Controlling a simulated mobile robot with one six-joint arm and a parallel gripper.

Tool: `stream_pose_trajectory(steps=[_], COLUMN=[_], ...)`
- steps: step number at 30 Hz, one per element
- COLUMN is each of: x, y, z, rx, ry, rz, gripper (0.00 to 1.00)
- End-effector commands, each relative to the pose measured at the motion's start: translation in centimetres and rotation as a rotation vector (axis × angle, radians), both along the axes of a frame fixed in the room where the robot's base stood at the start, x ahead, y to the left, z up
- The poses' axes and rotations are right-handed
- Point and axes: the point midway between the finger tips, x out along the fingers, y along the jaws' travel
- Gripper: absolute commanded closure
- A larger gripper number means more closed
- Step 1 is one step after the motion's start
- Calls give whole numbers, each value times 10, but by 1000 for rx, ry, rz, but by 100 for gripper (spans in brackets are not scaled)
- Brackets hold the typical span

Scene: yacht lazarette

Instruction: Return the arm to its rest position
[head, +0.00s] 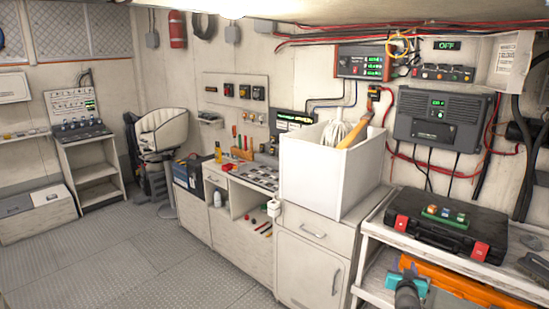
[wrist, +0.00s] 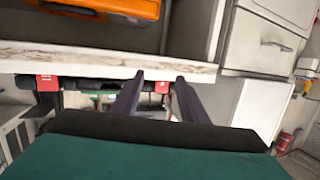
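My gripper (wrist: 160,76) shows in the wrist view as two dark fingers with a clear gap between them. Nothing is held between the fingers. They point toward the pale front edge of a shelf cart (wrist: 60,62). In the head view, a teal and dark grey part of my arm (head: 406,285) is at the bottom right, in front of the cart (head: 372,240). The fingertips cannot be made out clearly there.
A black case (head: 448,224) with red latches lies on the cart top, with a small coloured button box on it. An orange case (head: 455,284) is below, close to my arm. A white bin (head: 318,185) stands left on a cabinet. The floor (head: 130,255) at left is clear.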

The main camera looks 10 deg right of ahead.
Motion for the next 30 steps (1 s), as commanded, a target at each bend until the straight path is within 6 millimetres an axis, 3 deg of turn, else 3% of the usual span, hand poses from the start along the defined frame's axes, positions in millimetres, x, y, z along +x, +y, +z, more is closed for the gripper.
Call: stream_pose_trajectory(steps=[1, 6, 14, 23, 30], x=[9, 28, 34, 2, -54], y=[21, 85, 182, 289, 365], z=[-17, -69, -155, -254, -328], rx=[17, 77, 166, 257, 316], ry=[17, 84, 236, 471, 705], rz=[25, 91, 180, 266, 325], gripper=[60, 60, 60, 60, 60])
